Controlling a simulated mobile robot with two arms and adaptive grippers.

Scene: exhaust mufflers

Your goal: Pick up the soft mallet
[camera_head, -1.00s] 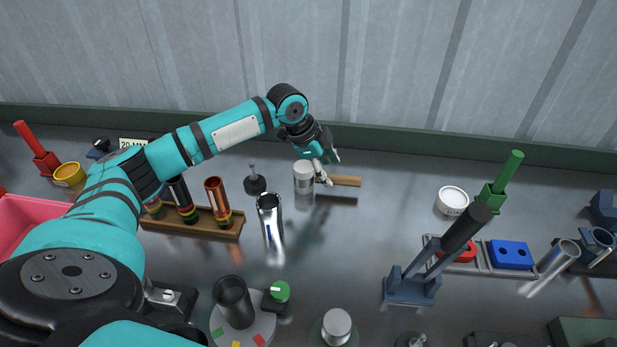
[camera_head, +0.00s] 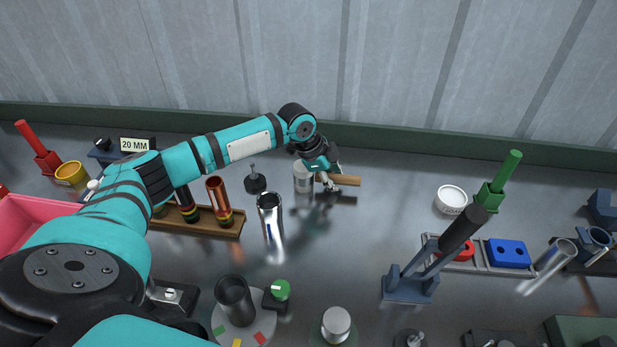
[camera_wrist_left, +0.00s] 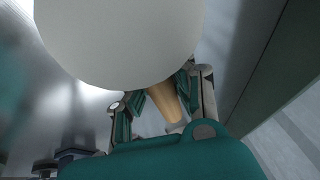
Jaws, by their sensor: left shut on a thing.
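The soft mallet has a pale grey cylindrical head (camera_head: 302,178) and a wooden handle (camera_head: 348,180) pointing right, at the back middle of the bench. My left gripper (camera_head: 328,182) is shut on the handle, close beside the head. In the left wrist view, the mallet head (camera_wrist_left: 120,40) fills the upper part as a big pale disc and the tan handle (camera_wrist_left: 166,102) lies between the fingers (camera_wrist_left: 160,105). The fingertips are partly hidden there. I cannot tell whether the mallet is clear of the bench. My right gripper is not in view.
A shiny metal tube (camera_head: 270,217) stands just front-left of the mallet, with a small dark-based post (camera_head: 255,182) behind it. A wooden rack (camera_head: 205,222) of tubes is further left. A white round tub (camera_head: 451,200) stands right. The bench right of the handle is clear.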

